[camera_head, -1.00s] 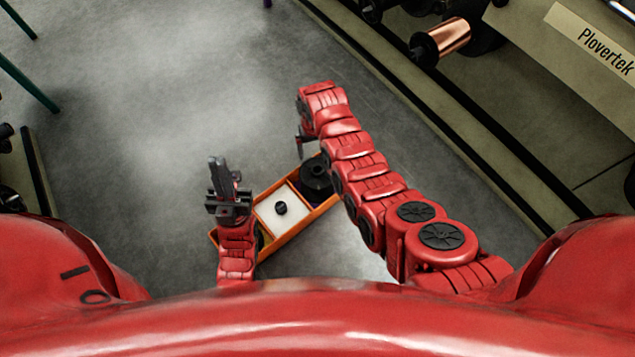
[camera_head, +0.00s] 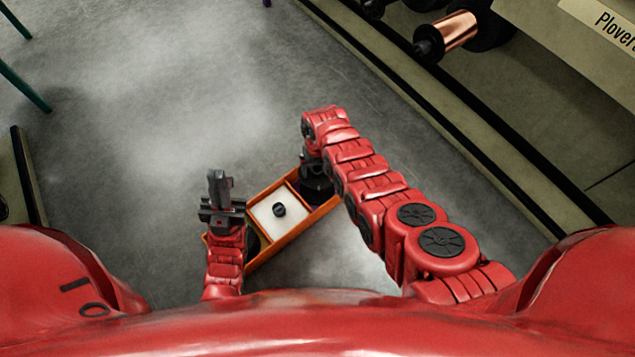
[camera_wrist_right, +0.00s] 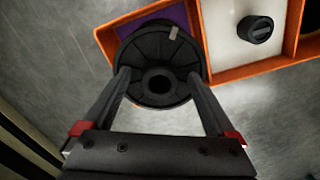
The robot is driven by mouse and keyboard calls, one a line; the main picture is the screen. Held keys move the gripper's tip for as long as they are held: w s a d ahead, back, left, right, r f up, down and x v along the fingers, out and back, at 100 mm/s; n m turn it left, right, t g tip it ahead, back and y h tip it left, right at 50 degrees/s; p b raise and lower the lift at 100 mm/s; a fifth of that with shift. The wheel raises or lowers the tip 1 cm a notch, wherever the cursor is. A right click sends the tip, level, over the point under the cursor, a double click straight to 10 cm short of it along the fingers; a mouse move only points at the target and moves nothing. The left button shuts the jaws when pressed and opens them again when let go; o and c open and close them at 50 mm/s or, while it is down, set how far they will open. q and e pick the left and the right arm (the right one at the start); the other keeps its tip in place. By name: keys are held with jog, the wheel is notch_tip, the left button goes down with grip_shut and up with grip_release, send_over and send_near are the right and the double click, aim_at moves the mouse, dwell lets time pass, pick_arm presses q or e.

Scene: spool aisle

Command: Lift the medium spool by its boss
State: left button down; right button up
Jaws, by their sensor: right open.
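A black flanged spool (camera_wrist_right: 150,52) stands in the purple-floored end compartment of an orange tray (camera_head: 284,238). Its round boss with a dark centre hole (camera_wrist_right: 159,82) faces up. My right gripper (camera_wrist_right: 158,76) is open over this spool, one finger on each side of the boss; I cannot tell whether they touch it. In the head view the spool (camera_head: 318,190) is partly hidden by my right arm. My left gripper (camera_head: 220,186) is near the tray's other end, holding nothing that I can see; its jaw opening is unclear.
The near-left compartment is mostly hidden by my left arm. A rack with a copper spool (camera_head: 459,31) stands at upper right. Open grey floor lies beyond the tray.

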grip_shut()
dwell(0.4)
jog(key=shift+r, duration=0.15)
